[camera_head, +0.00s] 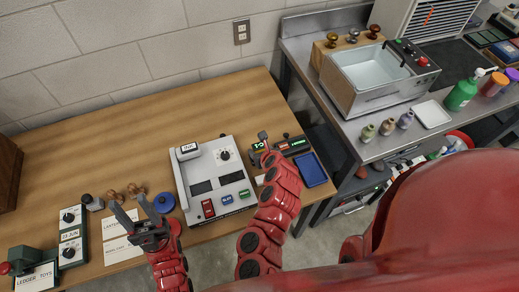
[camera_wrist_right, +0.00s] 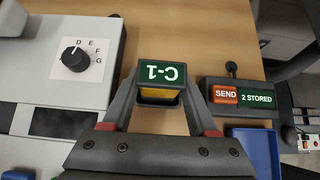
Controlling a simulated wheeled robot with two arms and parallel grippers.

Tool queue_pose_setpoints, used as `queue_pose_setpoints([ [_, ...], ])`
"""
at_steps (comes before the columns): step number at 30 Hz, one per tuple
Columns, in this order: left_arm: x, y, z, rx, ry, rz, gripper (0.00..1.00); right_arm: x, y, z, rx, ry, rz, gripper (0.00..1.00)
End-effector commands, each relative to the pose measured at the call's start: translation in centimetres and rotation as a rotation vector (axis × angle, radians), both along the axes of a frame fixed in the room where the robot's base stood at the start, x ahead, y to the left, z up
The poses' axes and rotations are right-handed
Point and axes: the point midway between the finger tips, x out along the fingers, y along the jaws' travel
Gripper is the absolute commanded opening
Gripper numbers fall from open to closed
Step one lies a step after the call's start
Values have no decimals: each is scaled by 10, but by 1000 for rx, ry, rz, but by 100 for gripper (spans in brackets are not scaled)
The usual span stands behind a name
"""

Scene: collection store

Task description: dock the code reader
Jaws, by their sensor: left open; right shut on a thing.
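The code reader (camera_head: 258,147) is a small dark block with a lit green screen. I cannot tell which thing is the dock. My left gripper (camera_head: 140,222) is open and empty, over the desk's front left.
The grey machine (camera_head: 215,165) with dial and coloured keys stands left of my right gripper. A blue tray (camera_head: 310,170) lies in front of the dark unit. Stamps, cards and a blue disc (camera_head: 164,202) lie near my left gripper. The desk's back is clear.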

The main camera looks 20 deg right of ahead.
Motion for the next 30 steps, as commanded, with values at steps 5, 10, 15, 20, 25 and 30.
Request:
queue_pose_setpoints([
  [5,0,0,-4,0,0,0,50,0,0,-4,0,0,0,0],
  [10,0,0,-7,0,0,0,50,0,0,-8,1,0,-1,0],
  [15,0,0,-6,0,0,0,50,0,0,-7,0,0,0,72],
  [20,0,0,-6,0,0,0,50,0,0,-7,-1,0,-1,72],
  [25,0,0,3,0,0,0,50,-5,0,1,1,-1,-2,72],
  [30,0,0,16,0,0,0,50,-17,-1,11,2,0,-3,72],
])
